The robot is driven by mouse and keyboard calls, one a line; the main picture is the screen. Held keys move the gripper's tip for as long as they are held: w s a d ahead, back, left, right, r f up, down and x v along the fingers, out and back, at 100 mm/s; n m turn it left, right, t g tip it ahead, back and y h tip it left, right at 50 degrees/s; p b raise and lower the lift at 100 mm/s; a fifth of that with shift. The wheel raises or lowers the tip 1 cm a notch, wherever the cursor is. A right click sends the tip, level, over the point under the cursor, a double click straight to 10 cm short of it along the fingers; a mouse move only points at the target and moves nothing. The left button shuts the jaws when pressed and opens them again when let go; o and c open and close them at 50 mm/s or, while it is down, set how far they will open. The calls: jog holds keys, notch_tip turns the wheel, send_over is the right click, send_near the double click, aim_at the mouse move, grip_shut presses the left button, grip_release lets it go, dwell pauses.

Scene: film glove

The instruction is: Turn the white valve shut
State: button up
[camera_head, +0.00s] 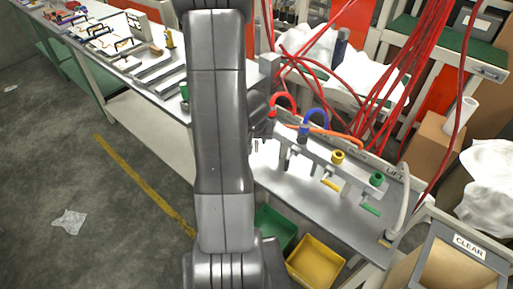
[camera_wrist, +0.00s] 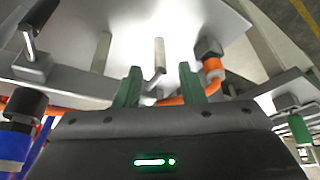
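In the wrist view, my gripper (camera_wrist: 159,88) has its two green fingers apart. A pale grey-white lever (camera_wrist: 159,55) stands between and beyond the fingertips, with space on both sides. It may be the white valve's handle, but I cannot tell for sure. In the head view, my arm covers the left end of the valve bench (camera_head: 300,200) and hides most of the gripper. The valve row (camera_head: 315,157) shows a yellow valve (camera_head: 337,157) and a green valve (camera_head: 376,180) to its right. No clearly white valve shows there.
An orange hose (camera_wrist: 211,66) curves close to the right finger. In the head view, a blue hose (camera_head: 317,114) and red hoses (camera_head: 400,75) rise behind the row. Yellow (camera_head: 316,262) and green (camera_head: 275,228) bins stand below. The floor at left is mostly clear.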

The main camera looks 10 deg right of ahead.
aim_at(256, 140)
jog(key=shift+b+x, duration=0.9)
jog(key=shift+x, duration=1.1)
grip_shut()
